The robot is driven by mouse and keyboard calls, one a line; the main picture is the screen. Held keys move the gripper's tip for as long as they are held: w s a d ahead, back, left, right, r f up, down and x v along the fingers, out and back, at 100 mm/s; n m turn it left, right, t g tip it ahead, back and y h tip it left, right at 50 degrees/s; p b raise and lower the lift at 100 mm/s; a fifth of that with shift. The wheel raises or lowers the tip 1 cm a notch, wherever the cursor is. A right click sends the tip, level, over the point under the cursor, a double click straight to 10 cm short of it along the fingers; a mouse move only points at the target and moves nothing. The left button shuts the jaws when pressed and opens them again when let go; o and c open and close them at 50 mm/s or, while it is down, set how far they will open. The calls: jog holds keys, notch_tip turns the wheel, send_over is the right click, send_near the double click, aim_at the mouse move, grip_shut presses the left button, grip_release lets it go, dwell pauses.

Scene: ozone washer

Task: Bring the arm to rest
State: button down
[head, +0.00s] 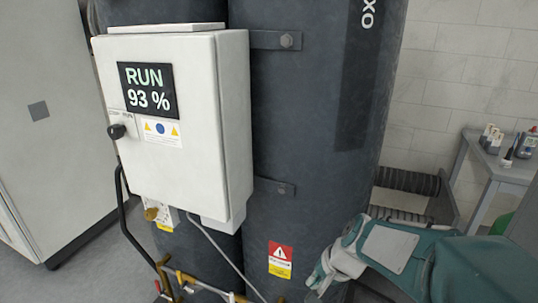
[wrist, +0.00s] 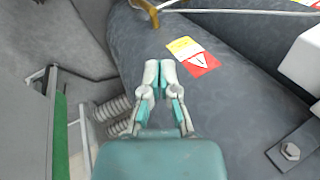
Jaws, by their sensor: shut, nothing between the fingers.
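My gripper (wrist: 158,76) is shut and empty, its pale fingertips together in the wrist view, in front of the dark tank (wrist: 205,105). In the head view my gripper (head: 320,280) is at the lower right, with my teal arm coming in from the right edge. It is close to the tank (head: 310,120), beside a red and yellow warning label (head: 280,260). I cannot tell whether the fingertips touch the tank. The label also shows in the wrist view (wrist: 193,56), just beyond and to the right of the fingertips.
A white control box (head: 185,130) reading RUN 93 % is mounted on the tank. Brass pipework (head: 180,280) runs below it. A ribbed hose (head: 408,182) lies behind my arm. A small table (head: 510,172) with bottles stands at the right. A grey cabinet (head: 45,130) stands at the left.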

jog(key=s+d+r+n+t+h, duration=0.1)
jog(key=s+d+r+n+h, duration=0.1)
jog(key=s, duration=0.5)
jog(key=s+d+r+n+t+h, duration=0.1)
jog(key=s+d+r+n+h, duration=0.1)
jog(key=s+r, duration=0.5)
jog(key=d+n, duration=0.1)
jog(key=n, duration=0.1)
jog(key=shift+s+d+n+t, duration=0.15)
jog(key=shift+d+n+t, duration=0.1)
jog(key=shift+n+t, duration=0.05)
jog(key=shift+r, duration=0.1)
